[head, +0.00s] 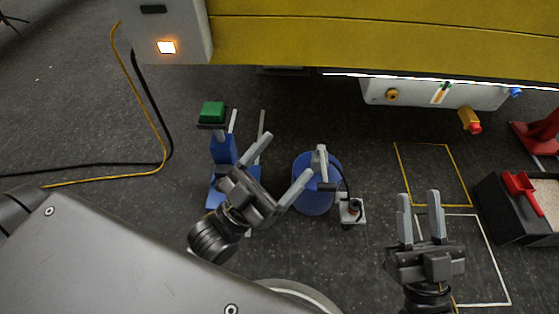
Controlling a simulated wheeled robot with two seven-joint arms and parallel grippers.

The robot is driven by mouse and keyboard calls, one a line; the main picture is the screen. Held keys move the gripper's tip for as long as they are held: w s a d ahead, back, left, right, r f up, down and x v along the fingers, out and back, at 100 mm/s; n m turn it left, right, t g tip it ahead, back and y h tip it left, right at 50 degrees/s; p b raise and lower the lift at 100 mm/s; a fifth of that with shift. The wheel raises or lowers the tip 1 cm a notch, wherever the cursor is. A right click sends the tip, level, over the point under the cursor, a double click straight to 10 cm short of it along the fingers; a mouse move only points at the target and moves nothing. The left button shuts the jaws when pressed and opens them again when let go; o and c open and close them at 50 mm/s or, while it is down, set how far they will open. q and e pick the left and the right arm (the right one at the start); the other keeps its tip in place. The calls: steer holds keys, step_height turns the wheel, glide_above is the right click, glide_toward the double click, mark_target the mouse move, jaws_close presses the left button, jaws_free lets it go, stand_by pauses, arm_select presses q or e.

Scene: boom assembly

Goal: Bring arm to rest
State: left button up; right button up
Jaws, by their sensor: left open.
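My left gripper (284,166) is above the floor left of centre. Its two grey fingers are spread, pointing up and to the right, with nothing visible between them. The arm behind it is mostly hidden by the large grey body part at the lower left. My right gripper (419,203) is at the lower right, with its fingers pointing up the picture. Its fingers are apart and empty, over the floor area near a white outlined square (497,270).
A blue stand with a green block (212,112) is behind my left gripper. A blue round container (314,204) and a small grey device (352,213) are right of it. A yellow boom (380,40) spans the top. A black box (488,205) with a red item (522,190) is at right.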

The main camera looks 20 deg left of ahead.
stand_by(0.3)
